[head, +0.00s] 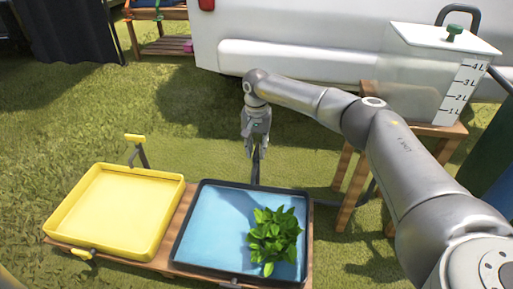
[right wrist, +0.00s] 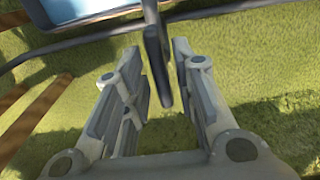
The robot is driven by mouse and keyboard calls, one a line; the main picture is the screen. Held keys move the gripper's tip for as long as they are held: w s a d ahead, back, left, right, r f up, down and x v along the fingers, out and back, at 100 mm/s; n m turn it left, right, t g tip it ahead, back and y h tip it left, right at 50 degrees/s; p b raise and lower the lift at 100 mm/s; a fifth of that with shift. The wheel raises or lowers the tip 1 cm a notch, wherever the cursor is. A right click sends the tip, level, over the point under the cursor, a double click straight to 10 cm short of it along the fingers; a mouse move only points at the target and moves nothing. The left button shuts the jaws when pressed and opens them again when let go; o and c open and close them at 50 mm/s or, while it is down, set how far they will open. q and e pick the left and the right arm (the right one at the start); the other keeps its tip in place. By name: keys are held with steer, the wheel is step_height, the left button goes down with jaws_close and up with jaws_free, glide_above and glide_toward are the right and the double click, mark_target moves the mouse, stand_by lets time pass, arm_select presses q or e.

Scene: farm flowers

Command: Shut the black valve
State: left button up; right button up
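The black valve (head: 256,166) stands at the back edge of the blue tray (head: 200,224), its handle upright. In the right wrist view its dark flat handle (right wrist: 158,65) reaches between the two fingers, with a gap visible on each side. My right gripper (head: 256,135) points down over the handle from behind the tray. It is open (right wrist: 159,58) and its fingers are on either side of the handle. Where the handle joins its pipe is partly hidden in the head view. My left gripper is not in view.
A yellow tray (head: 62,222) with a yellow-handled valve (head: 135,138) stands at left. A leafy green plant (head: 273,238) is in the blue tray. A clear water tank (head: 435,80) stands on a wooden stand (head: 350,175) at right. Grass behind the trays is mostly clear.

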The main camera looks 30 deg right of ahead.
jaws_close()
